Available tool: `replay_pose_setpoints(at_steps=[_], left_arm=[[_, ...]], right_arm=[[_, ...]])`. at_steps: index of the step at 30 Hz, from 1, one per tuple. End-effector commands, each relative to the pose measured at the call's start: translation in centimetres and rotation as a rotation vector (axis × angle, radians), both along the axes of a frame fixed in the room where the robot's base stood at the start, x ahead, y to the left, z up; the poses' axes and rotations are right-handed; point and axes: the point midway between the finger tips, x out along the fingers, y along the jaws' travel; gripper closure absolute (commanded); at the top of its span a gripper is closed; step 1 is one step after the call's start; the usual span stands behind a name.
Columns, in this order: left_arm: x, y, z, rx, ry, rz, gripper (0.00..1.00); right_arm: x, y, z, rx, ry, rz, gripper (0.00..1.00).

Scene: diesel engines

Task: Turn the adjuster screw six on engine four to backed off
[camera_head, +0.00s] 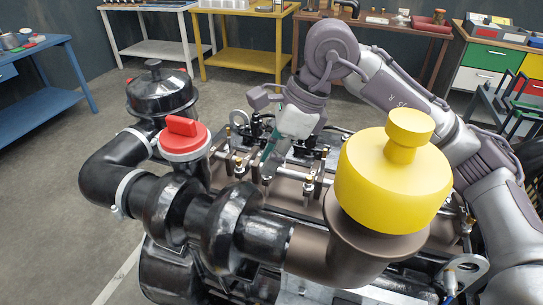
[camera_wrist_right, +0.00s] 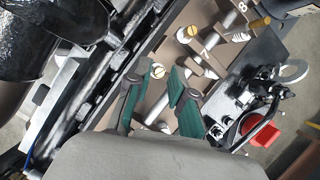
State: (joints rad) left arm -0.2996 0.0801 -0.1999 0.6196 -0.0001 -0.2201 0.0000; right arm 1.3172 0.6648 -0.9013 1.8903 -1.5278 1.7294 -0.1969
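The engine (camera_head: 300,190) fills the middle of the head view, with a row of rockers and adjuster screws along its top. My right gripper (camera_head: 268,165) points down into this row. In the right wrist view, its green-padded fingers (camera_wrist_right: 157,88) are apart. A slotted brass screw head (camera_wrist_right: 162,72) shows just beyond and between the fingertips; I cannot tell whether they touch it. Another brass screw (camera_wrist_right: 193,30) sits further up the row. The numbers 7 and 8 are marked beside the upper rockers; no 6 is readable. My left gripper is in neither view.
A yellow cap (camera_head: 390,180) on a brown pipe stands in front, right of my right gripper. A red-topped cap (camera_head: 184,137) and black pipes stand left. A blue bench (camera_head: 40,105) and other benches line the back. The floor at left is clear.

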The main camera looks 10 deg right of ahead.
Motion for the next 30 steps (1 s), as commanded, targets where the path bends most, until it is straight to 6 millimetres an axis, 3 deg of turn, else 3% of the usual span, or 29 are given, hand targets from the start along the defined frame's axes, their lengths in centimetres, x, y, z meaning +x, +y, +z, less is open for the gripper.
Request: replay_pose_setpoints(at_steps=[10,14,30], left_arm=[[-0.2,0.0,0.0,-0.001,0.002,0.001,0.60],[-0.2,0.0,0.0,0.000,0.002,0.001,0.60],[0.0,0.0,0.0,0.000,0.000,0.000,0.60]], right_arm=[[0.0,0.0,0.0,0.000,0.001,-0.001,0.62],[0.0,-0.3,0.9,0.000,-0.001,-0.002,0.62],[-0.8,-4.1,10.0,0.000,-0.001,-0.002,0.62]])
